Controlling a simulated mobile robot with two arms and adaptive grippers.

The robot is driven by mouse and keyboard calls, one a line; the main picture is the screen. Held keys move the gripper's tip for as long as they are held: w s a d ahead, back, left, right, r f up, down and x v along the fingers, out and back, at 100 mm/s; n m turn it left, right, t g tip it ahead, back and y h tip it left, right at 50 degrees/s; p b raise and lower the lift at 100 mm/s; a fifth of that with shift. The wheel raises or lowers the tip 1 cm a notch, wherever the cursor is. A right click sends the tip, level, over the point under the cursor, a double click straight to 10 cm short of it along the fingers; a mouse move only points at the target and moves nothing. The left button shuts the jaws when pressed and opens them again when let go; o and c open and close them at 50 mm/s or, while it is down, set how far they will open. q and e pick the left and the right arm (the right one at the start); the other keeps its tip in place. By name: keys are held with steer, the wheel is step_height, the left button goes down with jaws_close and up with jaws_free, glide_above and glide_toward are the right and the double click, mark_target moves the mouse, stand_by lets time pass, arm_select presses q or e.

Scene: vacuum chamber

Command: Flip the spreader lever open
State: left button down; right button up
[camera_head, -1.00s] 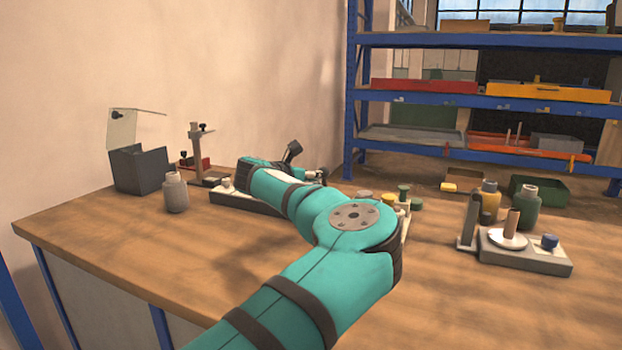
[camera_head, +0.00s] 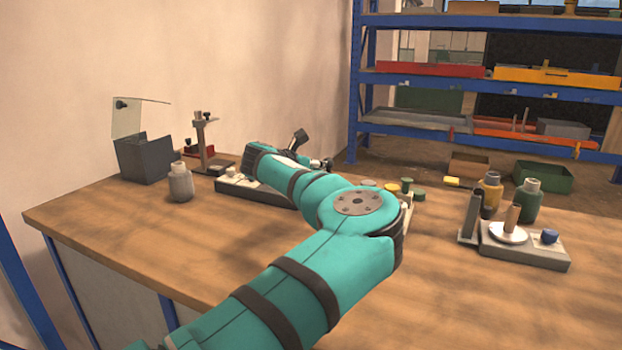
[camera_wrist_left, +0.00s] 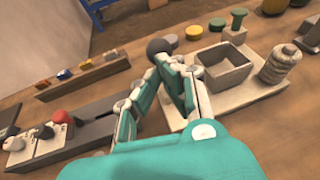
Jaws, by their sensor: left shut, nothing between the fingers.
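The long grey base (camera_head: 228,187) stands on the bench near the wall, partly hidden behind my left arm. In the left wrist view, this base (camera_wrist_left: 92,130) has a dark slot and red, black and white knobs at its left end. A dark ball knob (camera_wrist_left: 157,47), possibly the end of the spreader lever, shows at my left fingertips. The lever's shaft and angle are not clear. My left gripper (camera_wrist_left: 168,66) is shut and empty, its tips close to the ball; contact cannot be told. In the head view a dark angled part (camera_head: 299,138) rises behind my wrist. My right gripper is not in view.
A grey box with a clear lid (camera_head: 146,158), a grey bottle (camera_head: 181,184) and a small stand (camera_head: 204,140) are at the left. A spindle device (camera_head: 525,245) is at the right. An open square box (camera_wrist_left: 225,70) stands beside my fingers. The front bench is clear.

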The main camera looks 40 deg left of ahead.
arm_select(q)
steer(key=v, duration=1.2)
